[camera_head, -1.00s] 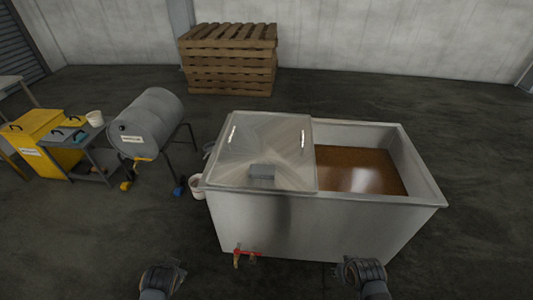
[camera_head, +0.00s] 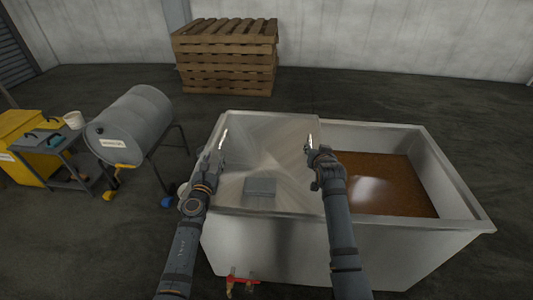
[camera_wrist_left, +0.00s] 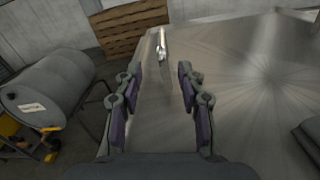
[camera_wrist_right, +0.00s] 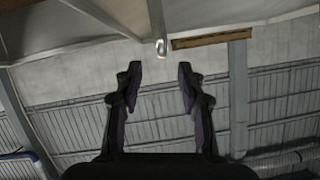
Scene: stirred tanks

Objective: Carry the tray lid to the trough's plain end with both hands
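The tray lid (camera_head: 268,145), a brushed metal sheet, lies over the left part of the grey trough (camera_head: 390,250). It has a bright handle (camera_head: 223,139) at its left edge and another (camera_head: 310,141) at its right edge. My left gripper (camera_head: 217,153) is open just short of the left handle; in the left wrist view (camera_wrist_left: 160,70) that handle (camera_wrist_left: 162,45) stands beyond the empty fingers. My right gripper (camera_head: 312,153) is open close to the right handle; in the right wrist view (camera_wrist_right: 158,68) the handle (camera_wrist_right: 162,47) shows beyond the empty fingertips.
Brown liquid (camera_head: 385,183) fills the uncovered right part of the trough. A red-handled tap (camera_head: 241,282) is low at the trough's front. A drum (camera_head: 135,125) on a stand is to the left; pallets (camera_head: 226,55) stand behind.

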